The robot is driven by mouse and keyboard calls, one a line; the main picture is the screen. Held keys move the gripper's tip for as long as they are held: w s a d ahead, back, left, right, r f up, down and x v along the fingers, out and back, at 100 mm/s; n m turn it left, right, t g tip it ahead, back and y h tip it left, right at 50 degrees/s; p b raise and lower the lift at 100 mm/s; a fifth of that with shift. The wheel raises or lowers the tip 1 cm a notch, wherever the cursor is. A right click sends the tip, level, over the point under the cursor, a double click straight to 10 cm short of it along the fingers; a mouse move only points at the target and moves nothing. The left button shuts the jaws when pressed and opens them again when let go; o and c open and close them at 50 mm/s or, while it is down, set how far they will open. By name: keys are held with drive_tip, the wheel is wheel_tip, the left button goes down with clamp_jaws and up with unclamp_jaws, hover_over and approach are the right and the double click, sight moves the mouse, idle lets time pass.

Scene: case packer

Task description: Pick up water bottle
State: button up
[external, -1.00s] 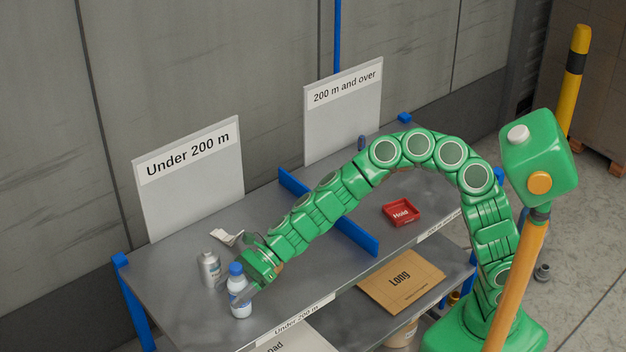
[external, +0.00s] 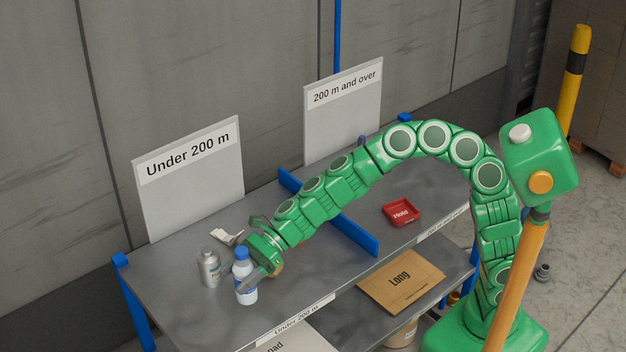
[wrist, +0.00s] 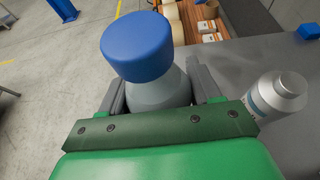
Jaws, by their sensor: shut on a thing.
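The water bottle (external: 243,270) has a blue cap and a clear-white body, and stands upright near the front left of the table in the external view. In the wrist view the bottle (wrist: 138,50) is between the two grey fingers, its cap toward the camera. My gripper (external: 249,283) is shut on the bottle's body; in the wrist view its fingers (wrist: 158,92) press on both sides. The bottle's lower part is hidden in the wrist view. I cannot tell if its base is clear of the tabletop.
A silver-grey bottle (external: 209,268) stands just left of the water bottle, and a crumpled white item (external: 227,237) lies behind. A blue divider (external: 352,234) splits the grey table (external: 180,300). A red "Hold" tray (external: 401,213) sits right of it. Sign boards (external: 190,190) stand at the back.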

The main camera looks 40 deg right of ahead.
sight(255, 260)
drive_tip(key=d+r, duration=0.1)
drive_tip(key=s+r, duration=0.1)
drive_tip(key=s+d+r, duration=0.1)
drive_tip(key=shift+d+r, duration=0.3)
drive_tip(key=shift+r, duration=0.1)
drive_tip(key=s+d+r, duration=0.4)
drive_tip(key=s+d, duration=0.1)
drive_tip(key=d, duration=0.2)
drive_tip(key=shift+s, duration=0.2)
